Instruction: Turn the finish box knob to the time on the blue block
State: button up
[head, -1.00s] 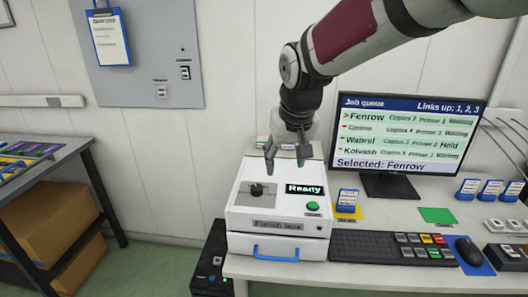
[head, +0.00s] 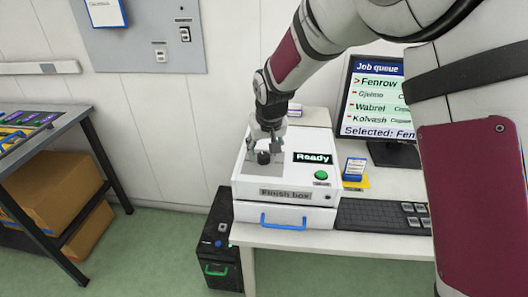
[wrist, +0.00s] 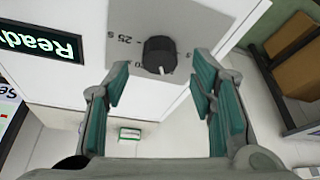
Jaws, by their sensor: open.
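The finish box (head: 270,193) is a white box with a sloped top, a "Ready" display (head: 312,157) and a green button (head: 320,175). Its black knob (wrist: 159,54) sits on a grey dial plate, with a white pointer mark toward the bottom of the wrist view. A "25 s" label shows by the knob; other labels are partly hidden. My gripper (head: 264,150) is open over the knob, which appears between its green-padded fingertips (wrist: 160,78) and a little beyond them. A blue block (head: 354,169) with a white label stands right of the box; its text is too small to read.
A keyboard (head: 385,215) and a monitor (head: 375,95) stand right of the box. A blue drawer handle (head: 283,222) sticks out below it. A black unit (head: 222,240) stands on the floor. My arm covers the right side of the head view.

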jog(key=shift+x, duration=1.2)
jog(key=c, duration=1.1)
jog(key=shift+c, duration=0.2)
